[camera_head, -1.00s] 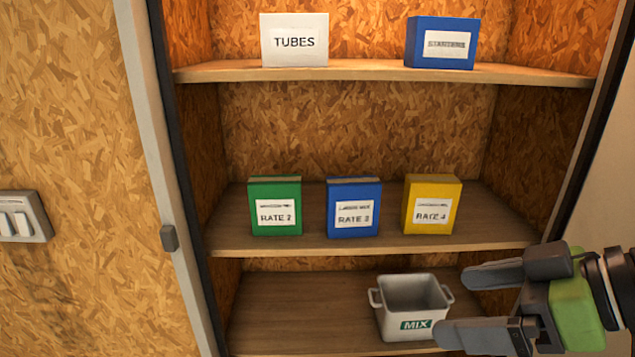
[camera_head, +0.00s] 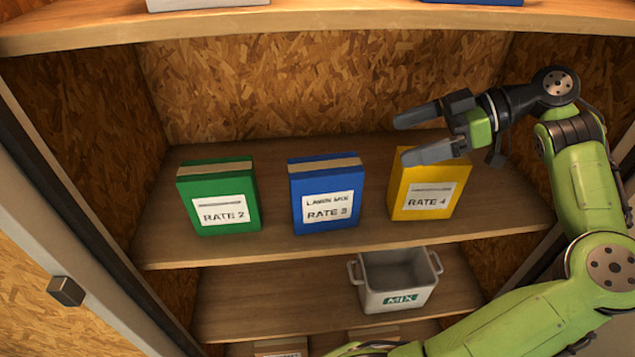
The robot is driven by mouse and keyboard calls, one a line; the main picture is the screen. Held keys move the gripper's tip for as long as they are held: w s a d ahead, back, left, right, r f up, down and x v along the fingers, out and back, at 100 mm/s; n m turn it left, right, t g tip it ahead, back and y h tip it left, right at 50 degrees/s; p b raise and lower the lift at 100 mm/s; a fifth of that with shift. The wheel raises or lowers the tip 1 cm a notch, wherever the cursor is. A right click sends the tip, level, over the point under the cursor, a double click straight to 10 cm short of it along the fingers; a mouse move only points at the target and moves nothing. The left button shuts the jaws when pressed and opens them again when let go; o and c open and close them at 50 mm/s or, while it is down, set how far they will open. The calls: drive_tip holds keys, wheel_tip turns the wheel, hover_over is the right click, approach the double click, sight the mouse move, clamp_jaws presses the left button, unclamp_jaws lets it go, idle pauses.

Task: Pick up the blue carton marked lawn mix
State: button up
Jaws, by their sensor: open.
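The blue carton (camera_head: 325,190) stands upright on the middle shelf, between a green and a yellow carton. Its white label reads LAWN MIX and RATE 3. My gripper (camera_head: 402,139) is open and empty, its fingers pointing left. It shows up and to the right of the blue carton, in front of the top of the yellow carton. It is apart from the blue carton, and nothing hides the blue carton's front.
The green carton (camera_head: 218,196) marked RATE 2 and the yellow carton (camera_head: 422,190) marked RATE 4 flank it with gaps. The upper shelf (camera_head: 300,22) runs above. A grey MIX bin (camera_head: 398,281) sits on the shelf below. A door edge with a latch (camera_head: 66,291) is at left.

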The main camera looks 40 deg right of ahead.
drive_tip(key=b, duration=0.1)
approach(333, 164)
drive_tip(key=x, duration=0.9)
drive_tip(key=shift+w+a, duration=0.1)
drive_tip(key=shift+w, duration=0.05)
drive_tip(key=shift+c, duration=0.8)
clamp_jaws()
